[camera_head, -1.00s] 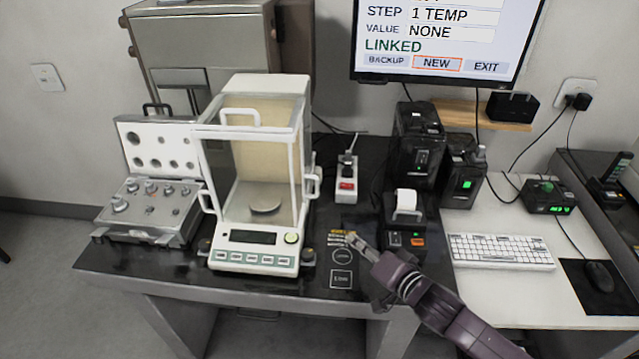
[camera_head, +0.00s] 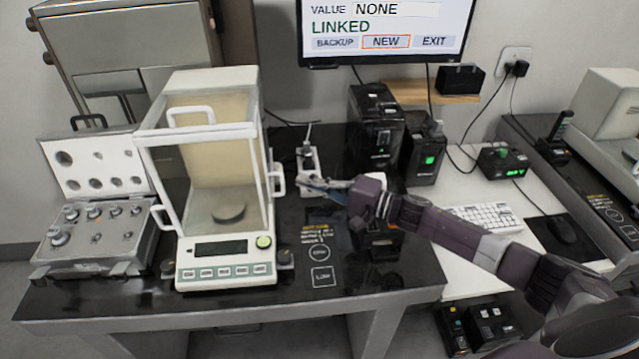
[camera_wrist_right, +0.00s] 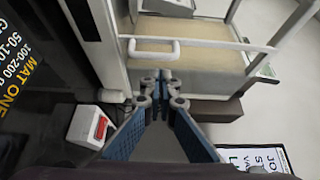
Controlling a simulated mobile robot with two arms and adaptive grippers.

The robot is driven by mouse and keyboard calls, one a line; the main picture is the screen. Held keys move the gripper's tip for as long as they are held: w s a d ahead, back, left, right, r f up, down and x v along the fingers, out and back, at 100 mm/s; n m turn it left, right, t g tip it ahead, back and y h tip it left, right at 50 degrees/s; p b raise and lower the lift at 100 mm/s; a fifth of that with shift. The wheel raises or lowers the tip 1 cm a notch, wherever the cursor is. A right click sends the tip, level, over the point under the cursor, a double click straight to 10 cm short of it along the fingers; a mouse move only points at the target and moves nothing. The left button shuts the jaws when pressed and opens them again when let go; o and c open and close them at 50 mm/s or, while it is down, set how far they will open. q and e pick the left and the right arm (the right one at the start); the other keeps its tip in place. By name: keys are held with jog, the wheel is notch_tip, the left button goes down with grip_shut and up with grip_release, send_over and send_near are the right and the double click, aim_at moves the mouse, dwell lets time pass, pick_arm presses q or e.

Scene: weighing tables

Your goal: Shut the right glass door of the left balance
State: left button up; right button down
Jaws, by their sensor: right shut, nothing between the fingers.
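The left balance (camera_head: 222,274) is white, with a glass chamber and a round pan (camera_head: 229,213) inside. The right door's white handle (camera_head: 277,180) sticks out on its right side, farther back than the left door's handle (camera_head: 161,217). How far the door stands open is hard to tell through the clear glass. My right gripper (camera_head: 303,182) is shut and empty, just right of that handle. My left gripper is not in view.
A power strip (camera_head: 308,160) with a red switch (camera_wrist_right: 101,127) is close by my right gripper. Black devices (camera_head: 377,130) stand right of it. An open weight case (camera_head: 95,236) is left of the balance. The tabletop at front right (camera_head: 385,280) is clear.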

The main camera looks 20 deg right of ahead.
jog(key=shift+x, duration=2.1)
jog(key=shift+s, duration=0.1)
jog(key=s+a+p, duration=0.2)
jog(key=s+p, duration=0.5)
jog(key=s, duration=0.2)
jog(key=shift+a, duration=0.3)
jog(key=shift+s+f, duration=0.15)
